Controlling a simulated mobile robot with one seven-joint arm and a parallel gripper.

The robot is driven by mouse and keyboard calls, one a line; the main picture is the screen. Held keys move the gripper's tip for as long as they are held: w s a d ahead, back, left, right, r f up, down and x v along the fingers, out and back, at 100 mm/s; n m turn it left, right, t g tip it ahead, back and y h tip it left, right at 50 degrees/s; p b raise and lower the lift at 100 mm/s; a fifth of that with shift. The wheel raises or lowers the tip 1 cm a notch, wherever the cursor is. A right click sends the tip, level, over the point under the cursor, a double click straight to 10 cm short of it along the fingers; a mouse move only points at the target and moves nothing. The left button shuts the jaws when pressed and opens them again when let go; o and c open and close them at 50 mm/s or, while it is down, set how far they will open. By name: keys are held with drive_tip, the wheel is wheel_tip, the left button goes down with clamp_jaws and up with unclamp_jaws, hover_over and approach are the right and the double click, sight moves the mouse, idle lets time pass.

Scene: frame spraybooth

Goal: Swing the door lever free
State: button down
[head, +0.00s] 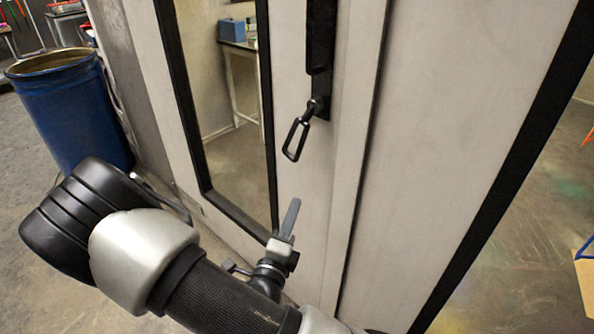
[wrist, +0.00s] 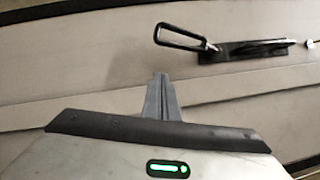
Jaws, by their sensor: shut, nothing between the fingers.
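The door lever (head: 295,138) is a black open loop hanging from a black lock plate (head: 320,45) on the pale door (head: 300,185). It hangs down, tilted a little to the left. My gripper (head: 290,212) is below the lever and apart from it, with its grey fingers shut and empty, pointing up. In the wrist view the lever loop (wrist: 182,37) lies beyond the shut fingertips (wrist: 160,80), slightly to the right, with the lock plate (wrist: 245,50) to its right.
The door has a tall black-framed window (head: 230,100), with a table (head: 238,46) and a blue box seen through it. A blue drum (head: 70,115) stands on the floor at the left. Another black-framed opening (head: 500,180) is at the right.

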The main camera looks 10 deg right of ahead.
drive_tip(key=w+a+x, duration=0.1)
drive_tip(key=a+x, duration=0.1)
drive_tip(key=x, duration=1.1)
drive_tip(key=shift+a+r, duration=0.2)
drive_tip(key=shift+r, duration=0.1)
